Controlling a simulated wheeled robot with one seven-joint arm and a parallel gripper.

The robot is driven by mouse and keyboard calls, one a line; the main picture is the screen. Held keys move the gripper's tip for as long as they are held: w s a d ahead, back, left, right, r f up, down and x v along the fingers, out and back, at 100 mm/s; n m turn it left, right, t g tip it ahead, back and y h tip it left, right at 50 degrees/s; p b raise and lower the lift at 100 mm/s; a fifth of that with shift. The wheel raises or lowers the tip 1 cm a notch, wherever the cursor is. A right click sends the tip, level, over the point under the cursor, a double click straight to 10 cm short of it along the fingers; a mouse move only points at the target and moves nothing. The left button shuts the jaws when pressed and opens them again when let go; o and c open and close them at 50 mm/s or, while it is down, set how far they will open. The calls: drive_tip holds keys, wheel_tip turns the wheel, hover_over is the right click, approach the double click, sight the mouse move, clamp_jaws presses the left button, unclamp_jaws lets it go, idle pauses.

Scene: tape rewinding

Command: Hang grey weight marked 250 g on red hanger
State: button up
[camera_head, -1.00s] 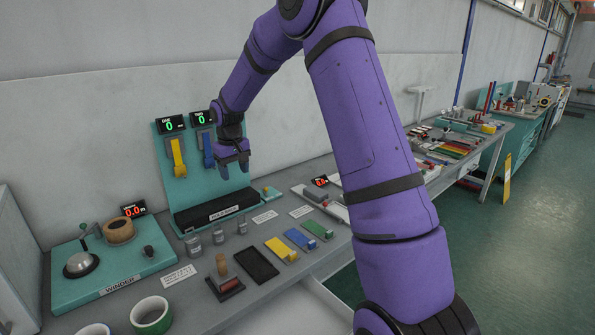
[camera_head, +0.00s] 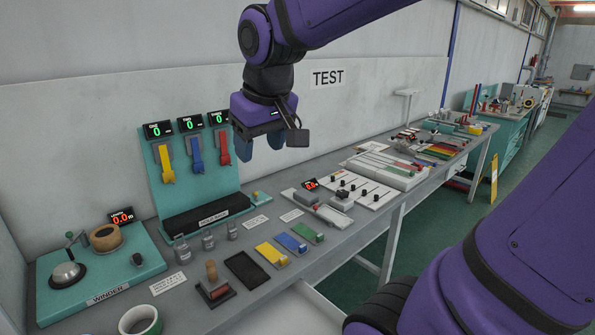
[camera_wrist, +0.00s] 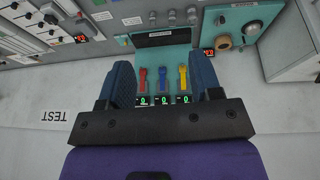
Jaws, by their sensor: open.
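The red hanger (camera_head: 222,150) hangs from the teal test stand (camera_head: 160,185), rightmost of three hangers, under a display reading 0. It also shows in the wrist view (camera_wrist: 142,76). Three small grey weights stand upright on the bench in front of the stand: left (camera_head: 182,251), middle (camera_head: 208,242) and right (camera_head: 232,231). Their markings are too small to read, so I cannot tell which is 250 g. My gripper (camera_head: 261,143) is open and empty, in the air to the right of the red hanger. The wrist view shows its blue fingers spread apart (camera_wrist: 163,76).
A yellow hanger (camera_head: 165,164) and a blue hanger (camera_head: 195,156) are left of the red one. The winder (camera_head: 100,275) stands at the left. A stamp (camera_head: 213,284), a black tray (camera_head: 247,270) and coloured blocks (camera_head: 290,242) lie in front of the weights.

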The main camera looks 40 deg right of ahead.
drive_tip(key=s+f+t, duration=0.1)
drive_tip(key=s, duration=0.9)
drive_tip(key=shift+s+a+f+y, duration=0.25)
drive_tip(key=shift+a+f+y, duration=0.05)
drive_tip(key=shift+a+y, duration=0.15)
drive_tip(key=shift+o, duration=0.3)
drive_tip(key=shift+w, duration=0.1)
